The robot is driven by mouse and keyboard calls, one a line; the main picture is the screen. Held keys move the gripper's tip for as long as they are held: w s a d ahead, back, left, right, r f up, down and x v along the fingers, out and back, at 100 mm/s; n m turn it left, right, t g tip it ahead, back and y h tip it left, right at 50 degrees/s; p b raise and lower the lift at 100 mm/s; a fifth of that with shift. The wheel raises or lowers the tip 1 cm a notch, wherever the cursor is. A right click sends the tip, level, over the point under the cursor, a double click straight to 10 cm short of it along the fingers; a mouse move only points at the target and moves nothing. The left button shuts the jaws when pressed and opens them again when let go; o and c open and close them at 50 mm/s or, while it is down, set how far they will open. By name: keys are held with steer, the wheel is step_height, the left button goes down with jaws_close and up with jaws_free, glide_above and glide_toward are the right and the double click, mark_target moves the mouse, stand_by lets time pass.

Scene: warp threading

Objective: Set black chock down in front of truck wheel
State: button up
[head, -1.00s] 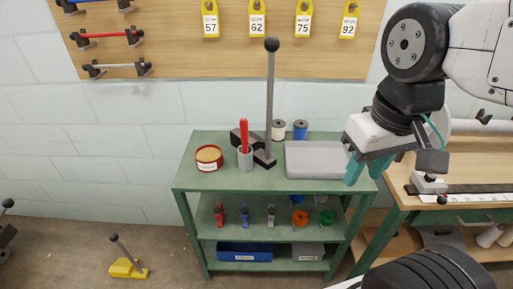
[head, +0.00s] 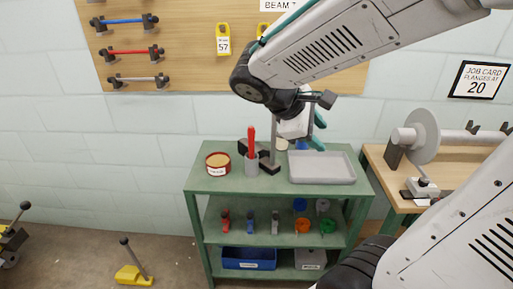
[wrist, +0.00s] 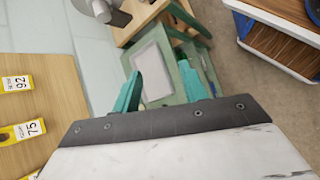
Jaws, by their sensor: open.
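My gripper (head: 305,132) is above the back of the green shelf unit. Its teal fingers are spread and empty in the wrist view (wrist: 163,88), with the grey tray beyond them. A black block with a grey upright handle (head: 269,168) stands on the shelf top; my arm hides the handle's upper part. A dark piece with a ball-knobbed handle (head: 10,238) is cut off at the far left edge. I cannot tell which of these is the black chock. A yellow chock with a handle (head: 134,275) sits on the floor at lower left. I cannot make out a truck wheel.
A wooden bench (head: 377,160) stands at right. Floor between the yellow chock and the shelf is clear.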

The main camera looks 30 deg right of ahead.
steer(key=w+d+f+n+t+h, duration=0.15)
steer(key=w+n+t+h, duration=0.65)
steer(key=w+n, duration=1.15)
steer(key=w+d+m, duration=0.4)
steer(key=w+d, duration=0.3)
steer(key=shift+d+f, duration=0.2)
steer(key=shift+d, duration=0.05)
jaws_close()
steer(key=shift+r, duration=0.1)
